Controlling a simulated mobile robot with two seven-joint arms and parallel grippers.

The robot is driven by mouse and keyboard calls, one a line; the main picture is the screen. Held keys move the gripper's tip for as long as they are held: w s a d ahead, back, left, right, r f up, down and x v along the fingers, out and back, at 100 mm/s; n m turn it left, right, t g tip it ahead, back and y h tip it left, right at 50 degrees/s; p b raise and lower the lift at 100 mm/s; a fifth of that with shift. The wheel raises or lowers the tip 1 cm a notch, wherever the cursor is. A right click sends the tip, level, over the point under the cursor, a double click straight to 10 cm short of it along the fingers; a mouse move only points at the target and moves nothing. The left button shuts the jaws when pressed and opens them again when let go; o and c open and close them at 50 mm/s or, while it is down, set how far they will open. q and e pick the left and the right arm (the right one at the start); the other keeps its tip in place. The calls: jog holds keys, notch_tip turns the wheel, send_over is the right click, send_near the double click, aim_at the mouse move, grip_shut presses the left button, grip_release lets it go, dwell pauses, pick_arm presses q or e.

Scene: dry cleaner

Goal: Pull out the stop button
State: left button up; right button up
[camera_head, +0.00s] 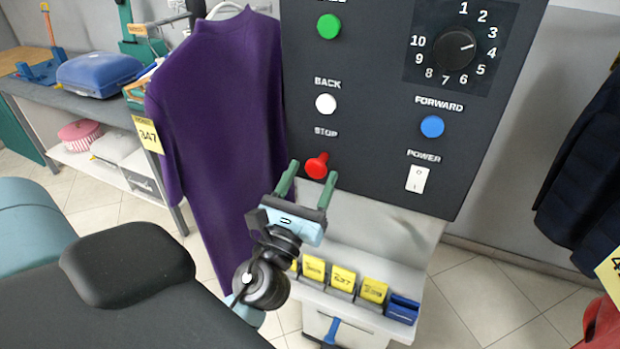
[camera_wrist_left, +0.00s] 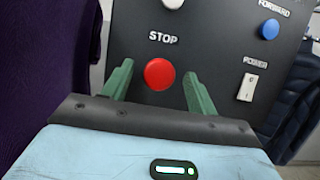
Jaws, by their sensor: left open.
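The red stop button (camera_head: 316,166) is on the dark control panel (camera_head: 380,100), below the printed word STOP. It stands out from the panel on a short stem. My left gripper (camera_head: 310,178) is open, with its two green fingers pointing at the panel, one on each side of the button. In the left wrist view the red button (camera_wrist_left: 159,74) lies between the fingers (camera_wrist_left: 158,85), with clear gaps on both sides. I cannot tell how far the fingertips are from the panel. My right gripper is not in view.
A white back button (camera_head: 326,104) is above, with a blue forward button (camera_head: 432,126) and a power switch (camera_head: 417,179) to the right. A purple garment (camera_head: 220,110) hangs close on the left. Yellow tags (camera_head: 342,279) stand on a shelf below.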

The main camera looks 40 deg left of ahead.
pick_arm(q)
jog(key=b+v, duration=0.4)
jog(key=v, duration=0.3)
jog(key=shift+s, duration=0.3)
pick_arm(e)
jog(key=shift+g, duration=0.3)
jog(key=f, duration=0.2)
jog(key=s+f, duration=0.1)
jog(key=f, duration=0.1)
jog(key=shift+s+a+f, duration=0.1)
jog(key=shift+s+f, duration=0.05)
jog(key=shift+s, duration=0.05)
pick_arm(q)
jog(key=shift+d+f, duration=0.1)
jog(key=shift+d, duration=0.05)
